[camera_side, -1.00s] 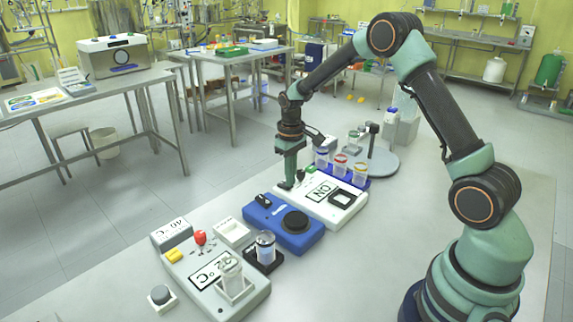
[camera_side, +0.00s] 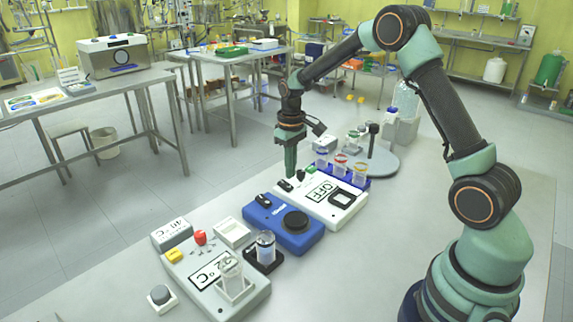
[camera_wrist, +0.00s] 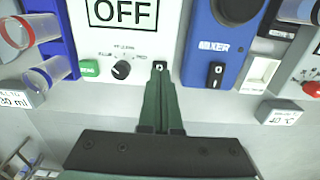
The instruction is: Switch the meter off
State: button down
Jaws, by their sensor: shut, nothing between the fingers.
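The meter (camera_side: 303,204) is a white box on the bench, and its display (camera_side: 321,190) reads OFF. The wrist view shows the same OFF display (camera_wrist: 122,12), with a green button (camera_wrist: 89,67) and a black knob (camera_wrist: 121,69) below it. My gripper (camera_side: 290,173) is shut and empty, pointing down just above the switch end of the meter. In the side view its tips appear clear of the panel.
A blue mixer (camera_side: 278,236) with a black switch (camera_wrist: 215,75) stands close beside the meter. A blue rack (camera_side: 352,181) of capped vials is on the other side. A heater box with a red knob (camera_side: 200,237) stands at the near left.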

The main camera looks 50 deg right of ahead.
aim_at(291, 188)
jog(key=shift+r, duration=1.85)
jog(key=s+a+r+t, duration=0.2)
jog(key=s+a+r, duration=0.35)
jog(key=r, duration=0.45)
jog(key=s+a+r+t, duration=0.1)
jog(key=s+a, duration=0.1)
jog(key=s, duration=0.4)
jog(key=s+a+r+t, duration=0.2)
jog(key=s, duration=0.4)
jog(key=shift+s+t, duration=0.3)
jog(key=shift+s, duration=0.1)
jog(key=shift+a, duration=0.1)
